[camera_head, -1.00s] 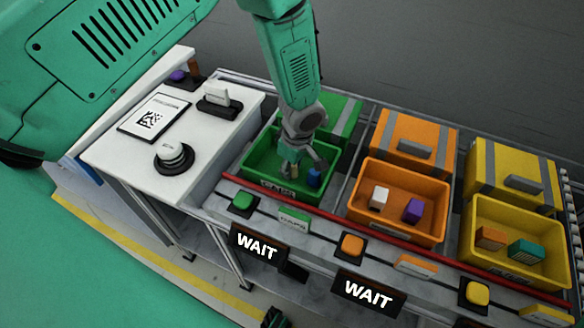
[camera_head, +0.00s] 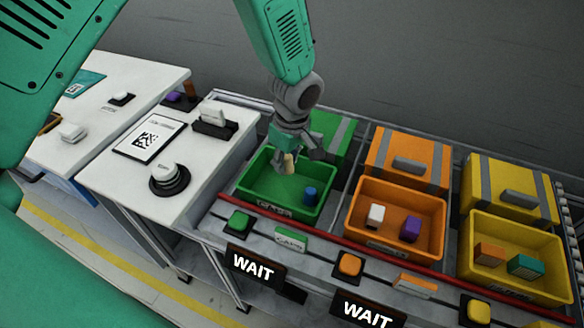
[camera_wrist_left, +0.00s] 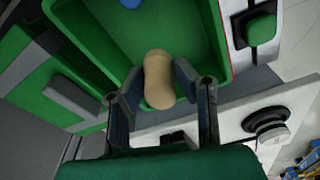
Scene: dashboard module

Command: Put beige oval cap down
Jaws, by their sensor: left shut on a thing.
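The beige oval cap (camera_wrist_left: 159,80) is held between the two fingers of my left gripper (camera_wrist_left: 160,82), as the left wrist view shows. In the head view, the left gripper (camera_head: 290,163) hangs over the green bin (camera_head: 247,186), with the cap (camera_head: 287,163) showing small and pale at its fingertips. A blue cylinder (camera_head: 309,196) stands on the bin floor to the right of the cap. My right gripper is not in view.
The orange bin (camera_head: 441,230) holds a white and a purple piece. The yellow bin (camera_head: 470,240) holds an orange and a teal piece. A red rail (camera_head: 335,238) runs along the bins' front. A white table (camera_head: 105,165) with a round knob (camera_head: 168,178) stands left.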

